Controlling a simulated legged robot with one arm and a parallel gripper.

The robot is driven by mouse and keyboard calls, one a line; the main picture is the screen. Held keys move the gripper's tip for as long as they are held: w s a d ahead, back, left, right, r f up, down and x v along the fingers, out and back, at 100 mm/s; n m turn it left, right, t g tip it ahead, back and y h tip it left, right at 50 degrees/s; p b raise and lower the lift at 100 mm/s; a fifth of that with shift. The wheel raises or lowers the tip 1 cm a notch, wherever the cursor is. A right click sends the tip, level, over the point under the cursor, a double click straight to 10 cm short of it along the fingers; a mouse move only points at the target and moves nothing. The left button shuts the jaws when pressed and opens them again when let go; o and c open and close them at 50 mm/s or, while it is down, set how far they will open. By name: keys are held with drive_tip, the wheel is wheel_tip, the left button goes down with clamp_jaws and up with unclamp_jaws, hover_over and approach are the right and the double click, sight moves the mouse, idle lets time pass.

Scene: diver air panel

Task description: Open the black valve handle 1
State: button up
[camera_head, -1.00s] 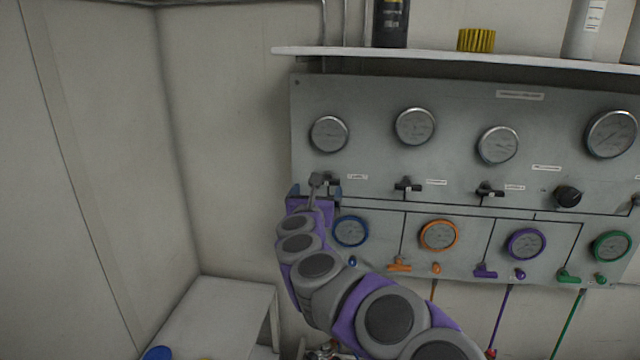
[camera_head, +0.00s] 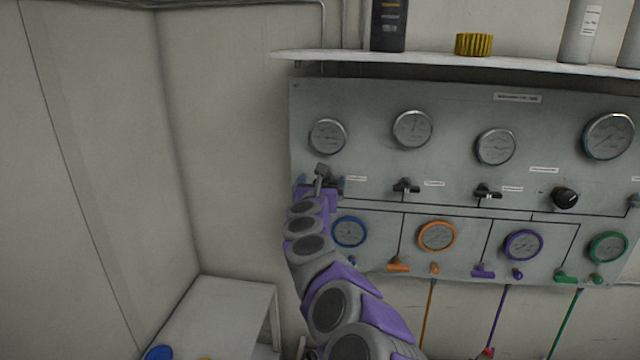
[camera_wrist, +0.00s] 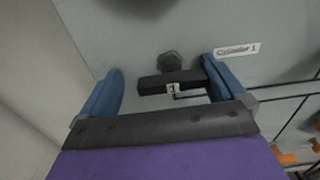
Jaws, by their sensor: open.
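My gripper (camera_wrist: 160,92) is open around the handle. The handle's right end is close to or touching the right finger; a gap shows at the left finger. In the head view my gripper (camera_head: 321,187) is at the panel's left side, below the first gauge (camera_head: 327,136), and mostly hides the handle.
The grey panel (camera_head: 460,105) holds more black handles (camera_head: 405,187) to the right and coloured gauges and small valves below. A shelf (camera_head: 450,61) with bottles and a yellow cap juts out above. A white bench (camera_head: 215,310) stands at lower left.

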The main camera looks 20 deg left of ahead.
drive_tip(key=shift+w+d+r, duration=0.15)
drive_tip(key=shift+d+r, duration=0.05)
drive_tip(key=shift+d, duration=0.6)
drive_tip(key=shift+d+r, duration=0.1)
drive_tip(key=shift+d, duration=0.25)
drive_tip(key=shift+c, duration=0.6)
drive_tip(key=shift+s+a+f, duration=0.15)
drive_tip(key=shift+a, duration=0.25)
drive_tip(key=shift+s+a+f, duration=0.1)
drive_tip(key=shift+a, duration=0.3)
drive_tip(key=c, duration=0.6)
drive_tip(key=shift+w+d, duration=0.1)
drive_tip(key=shift+d, duration=0.1)
drive_tip(key=c, duration=0.3)
